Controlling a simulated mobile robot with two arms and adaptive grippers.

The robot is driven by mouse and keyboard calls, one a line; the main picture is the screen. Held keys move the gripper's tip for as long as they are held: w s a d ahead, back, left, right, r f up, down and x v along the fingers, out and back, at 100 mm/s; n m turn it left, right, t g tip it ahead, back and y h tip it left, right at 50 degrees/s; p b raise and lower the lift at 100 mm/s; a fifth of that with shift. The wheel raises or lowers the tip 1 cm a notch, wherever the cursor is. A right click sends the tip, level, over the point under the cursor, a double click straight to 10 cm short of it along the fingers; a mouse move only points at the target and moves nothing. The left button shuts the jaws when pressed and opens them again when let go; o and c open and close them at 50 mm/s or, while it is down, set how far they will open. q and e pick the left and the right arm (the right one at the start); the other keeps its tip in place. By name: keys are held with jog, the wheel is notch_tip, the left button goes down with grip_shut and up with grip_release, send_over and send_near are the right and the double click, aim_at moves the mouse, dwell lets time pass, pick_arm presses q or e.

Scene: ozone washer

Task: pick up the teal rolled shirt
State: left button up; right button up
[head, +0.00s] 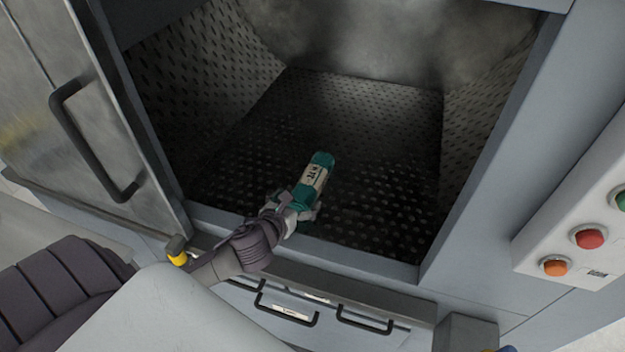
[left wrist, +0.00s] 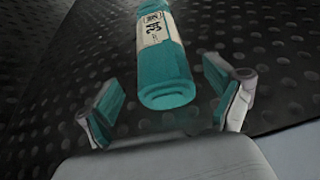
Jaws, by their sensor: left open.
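The teal rolled shirt (head: 315,179) lies on the perforated floor inside the washer chamber, near its front opening. It has a pale label band with dark print. In the left wrist view the shirt (left wrist: 170,75) points its rolled end toward my left gripper (left wrist: 168,108). The two fingers with teal pads stand apart on either side of that end, and the shirt lies mostly beyond the fingertips. In the head view my left gripper (head: 300,207) reaches over the front sill to the near end of the shirt. My right gripper is not in view.
The perforated chamber (head: 350,110) is otherwise empty, with walls at left, right and back. The front sill (head: 350,262) lies under my left arm. The open door (head: 60,90) with a black handle stands at left. A button panel (head: 590,225) is at right.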

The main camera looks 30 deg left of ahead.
aim_at(311, 184)
pick_arm(q)
jog(key=p+x, duration=0.1)
jog(key=x, duration=0.3)
jog(key=shift+w+d+f, duration=0.1)
jog(key=shift+w+d, duration=0.05)
jog(key=shift+w, duration=0.3)
jog(key=shift+s, duration=0.15)
jog(key=c, duration=1.3)
